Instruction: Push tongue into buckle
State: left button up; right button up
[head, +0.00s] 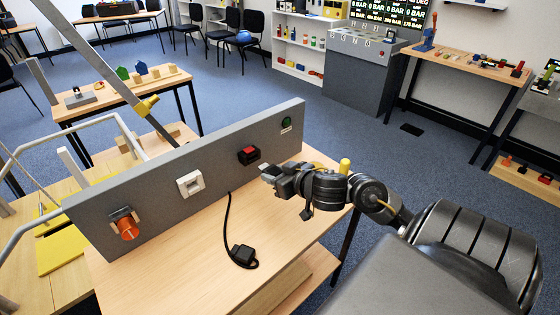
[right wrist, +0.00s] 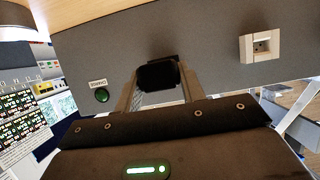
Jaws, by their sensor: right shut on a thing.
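A red and black buckle (head: 249,155) is mounted on the face of an upright grey panel (head: 150,198). My right gripper (head: 268,174) is just in front of the panel, low and right of the buckle. In the right wrist view, my gripper fingers (right wrist: 158,92) are closed around a dark block (right wrist: 158,75), which looks like the tongue's black grip. Its metal plate is not visible, and I cannot tell whether it touches the buckle, which the block and fingers hide in that view. My left gripper is not in view.
The panel also carries an orange knob (head: 125,224), a white socket (head: 190,184) and a green button (head: 286,124). A black cable with a plug (head: 241,255) lies on the wooden table (head: 185,275). The tabletop in front of the panel is otherwise mostly clear.

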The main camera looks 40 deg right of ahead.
aim_at(270, 168)
jog(key=shift+w, duration=1.7)
jog(key=shift+p, duration=1)
jog(key=shift+w+p, duration=0.35)
jog(key=shift+w, duration=1.2)
jog(key=o, duration=1.1)
jog(key=shift+c, duration=0.2)
